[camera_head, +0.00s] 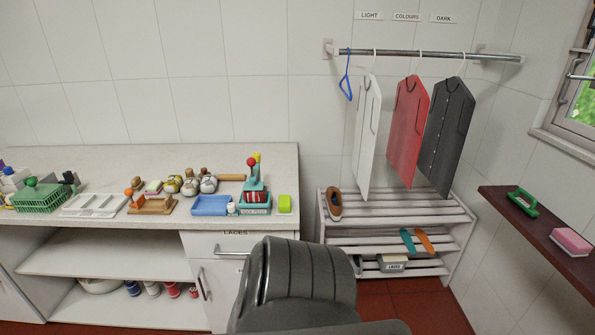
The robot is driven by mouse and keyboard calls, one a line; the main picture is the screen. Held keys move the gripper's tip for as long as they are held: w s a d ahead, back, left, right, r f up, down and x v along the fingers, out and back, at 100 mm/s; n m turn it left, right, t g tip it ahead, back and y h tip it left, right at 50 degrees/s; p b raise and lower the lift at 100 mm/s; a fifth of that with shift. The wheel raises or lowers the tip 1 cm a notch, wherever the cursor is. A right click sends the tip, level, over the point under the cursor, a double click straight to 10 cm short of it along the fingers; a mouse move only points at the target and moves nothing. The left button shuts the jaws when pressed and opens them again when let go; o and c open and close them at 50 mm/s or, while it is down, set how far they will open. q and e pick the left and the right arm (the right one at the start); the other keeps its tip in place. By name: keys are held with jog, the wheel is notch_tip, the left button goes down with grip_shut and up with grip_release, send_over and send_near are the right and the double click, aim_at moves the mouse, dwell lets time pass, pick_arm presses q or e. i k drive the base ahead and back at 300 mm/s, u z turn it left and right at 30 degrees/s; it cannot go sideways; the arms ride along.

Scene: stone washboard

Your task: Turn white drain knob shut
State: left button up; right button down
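I see no white drain knob and no washboard or basin in the head view. Neither of my grippers shows in this view. A large dark grey rounded part fills the bottom middle of the picture and hides part of the drawer front and floor behind it; no fingers show on it.
A stone counter (120,178) on the left holds a green basket (40,200), a blue tray (210,205) and several small items. A slatted rack (400,207) stands right of centre below hanging shirts (408,120). A dark shelf (545,232) juts out at right. Red floor shows at lower right.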

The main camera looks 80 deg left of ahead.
aim_at(232, 206)
jog(key=k, duration=0.9)
jog(key=u, duration=1.2)
